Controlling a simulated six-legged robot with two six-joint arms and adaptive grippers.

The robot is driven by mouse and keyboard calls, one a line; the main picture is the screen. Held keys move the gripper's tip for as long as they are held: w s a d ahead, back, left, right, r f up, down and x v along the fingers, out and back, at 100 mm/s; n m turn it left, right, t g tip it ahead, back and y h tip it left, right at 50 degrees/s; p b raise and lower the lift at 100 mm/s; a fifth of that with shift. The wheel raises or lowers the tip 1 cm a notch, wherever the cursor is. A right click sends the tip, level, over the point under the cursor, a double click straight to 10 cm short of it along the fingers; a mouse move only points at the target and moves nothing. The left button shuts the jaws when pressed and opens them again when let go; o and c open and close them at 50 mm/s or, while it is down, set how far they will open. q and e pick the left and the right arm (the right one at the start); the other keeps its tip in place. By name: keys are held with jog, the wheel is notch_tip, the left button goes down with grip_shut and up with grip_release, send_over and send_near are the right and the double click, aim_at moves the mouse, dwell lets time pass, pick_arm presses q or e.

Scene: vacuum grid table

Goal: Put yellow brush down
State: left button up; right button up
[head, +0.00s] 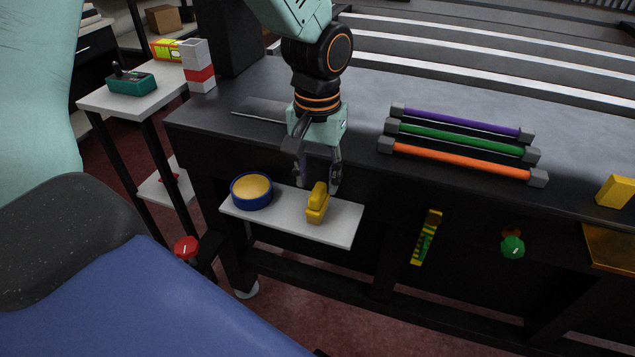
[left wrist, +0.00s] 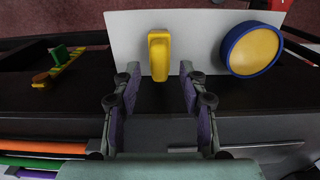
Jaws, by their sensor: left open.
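The yellow brush (head: 317,205) sits on a white shelf (head: 336,230) fixed to the front of the dark table. In the left wrist view the brush (left wrist: 159,56) lies near the shelf's edge, between the fingertips' lines. My left gripper (head: 320,180) is open, just above and behind the brush. In the left wrist view its fingers (left wrist: 155,85) are spread on either side of the brush's near end with gaps showing. Nothing is held. My right gripper is not in view.
A blue round dish with a yellow inside (head: 252,190) stands left of the brush on the shelf. Purple, green and orange bars (head: 460,164) lie on the table (head: 375,95). A green knob (head: 512,246) and a green-yellow tool (head: 426,237) are at the table's front.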

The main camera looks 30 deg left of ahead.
aim_at(317, 190)
pick_arm(q)
notch_tip(317, 190, up, 9)
jog(key=p, duration=0.2)
jog(key=shift+f+p, duration=0.15)
jog(key=shift+p, duration=0.25)
jog(key=shift+s, duration=0.1)
